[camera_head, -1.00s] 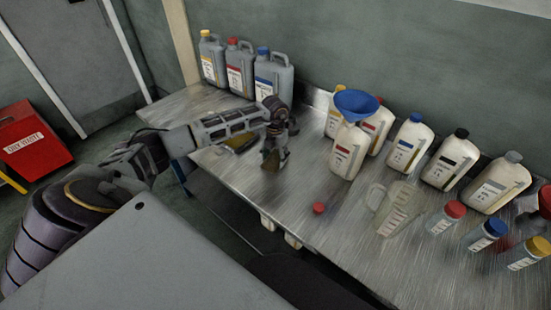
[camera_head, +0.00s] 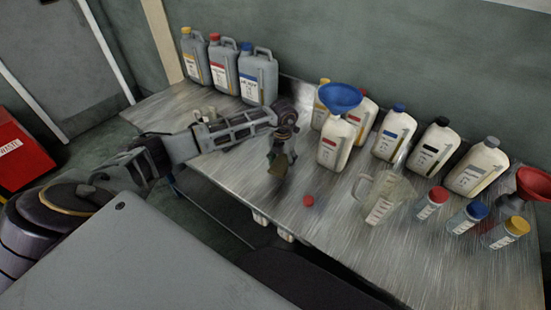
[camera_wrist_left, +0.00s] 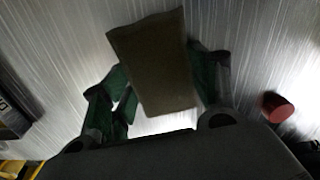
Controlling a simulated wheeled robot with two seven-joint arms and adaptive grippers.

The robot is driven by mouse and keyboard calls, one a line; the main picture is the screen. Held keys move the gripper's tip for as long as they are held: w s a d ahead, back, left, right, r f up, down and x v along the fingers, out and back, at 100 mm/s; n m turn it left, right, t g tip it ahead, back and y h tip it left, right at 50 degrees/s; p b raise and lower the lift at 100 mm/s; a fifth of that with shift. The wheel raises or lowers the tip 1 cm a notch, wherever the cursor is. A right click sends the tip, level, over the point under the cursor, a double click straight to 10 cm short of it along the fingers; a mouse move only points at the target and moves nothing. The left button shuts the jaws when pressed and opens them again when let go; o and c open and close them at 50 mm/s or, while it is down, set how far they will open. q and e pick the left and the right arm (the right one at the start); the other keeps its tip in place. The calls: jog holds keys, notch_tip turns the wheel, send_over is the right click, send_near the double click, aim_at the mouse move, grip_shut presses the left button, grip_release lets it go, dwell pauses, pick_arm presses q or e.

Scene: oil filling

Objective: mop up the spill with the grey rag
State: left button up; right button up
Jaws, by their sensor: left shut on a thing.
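My left gripper (camera_head: 280,163) is shut on the grey rag, low over the metal bench. In the left wrist view the rag (camera_wrist_left: 155,65) is a flat, dull grey-brown folded cloth between the green fingers (camera_wrist_left: 165,90). In the head view the rag (camera_head: 279,168) is small and dark, hanging at the fingertips. Whether it touches the bench is unclear. I cannot make out the spill now; my left arm covers part of the bench. My right gripper is not in view.
On the bench (camera_head: 350,255), grey jugs (camera_head: 225,70) stand at the back left and white bottles (camera_head: 395,137) along the wall, with a blue funnel (camera_head: 340,97).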

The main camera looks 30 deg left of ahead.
pick_arm(q)
jog(key=shift+d, duration=0.7)
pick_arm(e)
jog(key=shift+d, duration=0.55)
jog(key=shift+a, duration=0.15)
